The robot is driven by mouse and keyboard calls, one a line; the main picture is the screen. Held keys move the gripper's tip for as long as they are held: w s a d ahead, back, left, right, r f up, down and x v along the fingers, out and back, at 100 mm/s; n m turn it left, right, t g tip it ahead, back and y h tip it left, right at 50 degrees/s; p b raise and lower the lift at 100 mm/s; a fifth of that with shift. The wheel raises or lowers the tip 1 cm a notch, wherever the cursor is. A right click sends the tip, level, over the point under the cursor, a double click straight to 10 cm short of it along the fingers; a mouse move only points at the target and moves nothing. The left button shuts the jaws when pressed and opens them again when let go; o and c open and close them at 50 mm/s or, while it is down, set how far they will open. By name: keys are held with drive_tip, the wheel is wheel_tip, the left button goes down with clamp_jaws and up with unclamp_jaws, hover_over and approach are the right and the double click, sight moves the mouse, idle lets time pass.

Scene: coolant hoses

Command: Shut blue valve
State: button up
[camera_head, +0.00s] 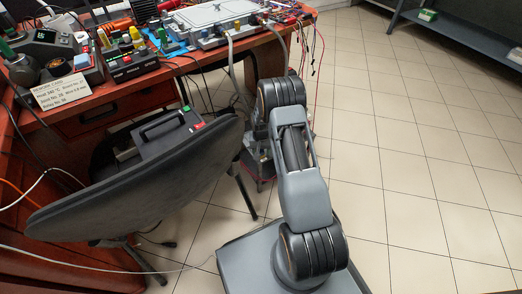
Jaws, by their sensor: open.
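A light grey box unit (213,18) stands at the right part of the wooden bench, with small coloured knobs along its front edge. Grey hoses (231,62) hang down from the unit's front. My arm rises from my base at the lower middle and folds over below the unit's right end. My gripper is hidden behind my own arm links, so I cannot see its jaws.
A black office chair (150,180) stands between my arm and the bench (90,105), with a black case (175,135) on its seat. Soldering gear and a black box (130,62) crowd the bench's left. Loose wires hang at its right end. The tiled floor (410,150) at right is clear.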

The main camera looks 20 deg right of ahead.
sight(261, 151)
wheel_tip(261, 151, up, 14)
drive_tip(key=p, duration=0.4)
drive_tip(key=shift+f+p, duration=0.15)
drive_tip(key=shift+p, duration=0.2)
